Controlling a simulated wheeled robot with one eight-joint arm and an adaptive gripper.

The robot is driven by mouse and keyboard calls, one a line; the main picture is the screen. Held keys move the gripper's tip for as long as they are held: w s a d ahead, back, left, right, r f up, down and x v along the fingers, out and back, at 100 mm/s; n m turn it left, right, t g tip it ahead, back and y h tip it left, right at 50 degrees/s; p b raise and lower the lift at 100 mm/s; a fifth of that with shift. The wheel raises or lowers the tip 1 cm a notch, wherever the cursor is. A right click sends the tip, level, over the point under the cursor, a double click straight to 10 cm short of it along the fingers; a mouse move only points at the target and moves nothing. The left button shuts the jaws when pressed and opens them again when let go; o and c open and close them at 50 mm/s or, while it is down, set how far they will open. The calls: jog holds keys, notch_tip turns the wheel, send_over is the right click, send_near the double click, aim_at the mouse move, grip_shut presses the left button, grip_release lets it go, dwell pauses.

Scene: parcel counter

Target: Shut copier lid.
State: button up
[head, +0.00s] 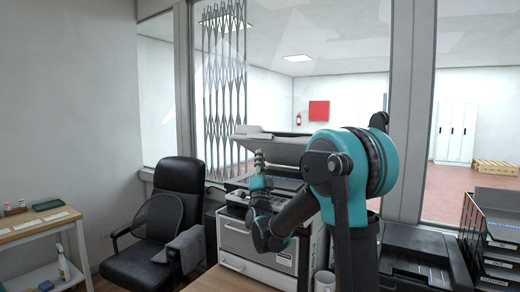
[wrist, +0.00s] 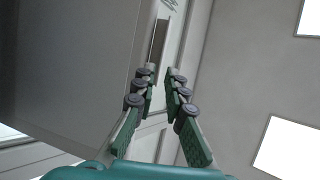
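The copier (head: 258,243) is a white and grey machine by the window, beyond my arm. Its lid (head: 283,149) is raised at an angle above the scanning bed, and my arm hides part of it. My gripper (head: 259,157) is at the lid's front left with its fingers pointing up. In the wrist view my gripper (wrist: 160,74) is open, with a gap between the green fingers and nothing in it. A large grey panel, seemingly the lid's underside (wrist: 75,65), fills the left of that view. I cannot tell whether the fingers touch it.
A black office chair (head: 165,225) with a cloth stands left of the copier. A wooden side table (head: 42,228) is at far left. Black paper trays (head: 492,232) and a dark printer (head: 415,255) are at right. A wooden counter edge (head: 215,281) lies in front.

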jog(key=shift+v, duration=1.6)
jog(key=shift+r, duration=0.1)
jog(key=shift+c, duration=0.2)
